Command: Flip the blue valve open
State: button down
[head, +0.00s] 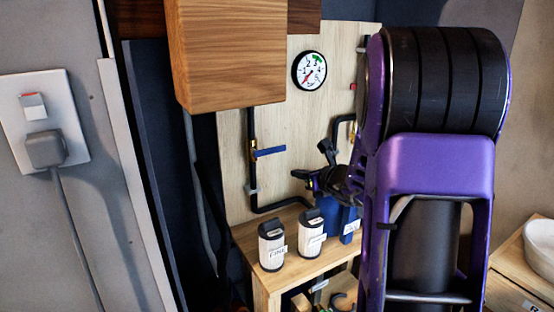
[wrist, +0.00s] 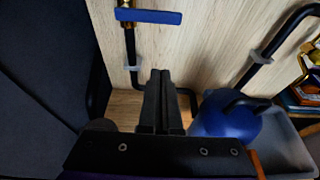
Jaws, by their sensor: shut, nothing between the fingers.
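The blue valve handle (head: 270,152) sits on a brass fitting on a black vertical pipe, fixed to the pale wooden board. The handle lies roughly level, pointing right, crosswise to the pipe. In the wrist view the handle (wrist: 150,16) is at the top edge, above the fingers, and the brass fitting is partly cut off. My gripper (head: 295,174) is to the right of and a little below the handle in the head view, apart from it. In the wrist view my gripper (wrist: 165,73) has its two black fingers pressed together, empty.
A round gauge (head: 309,70) and a wooden box (head: 228,55) are above the valve. White-labelled canisters (head: 271,246) (head: 311,234) stand on the wooden shelf below. A blue container (wrist: 226,120) is right of my fingers. A second black pipe (wrist: 278,52) is at right.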

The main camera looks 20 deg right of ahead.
aim_at(269, 150)
jog(key=x, duration=1)
jog(key=shift+d+r+p, duration=0.1)
jog(key=shift+r+p, duration=0.3)
jog(key=shift+r, duration=1.55)
jog(key=shift+w, duration=0.1)
jog(key=shift+r, duration=0.1)
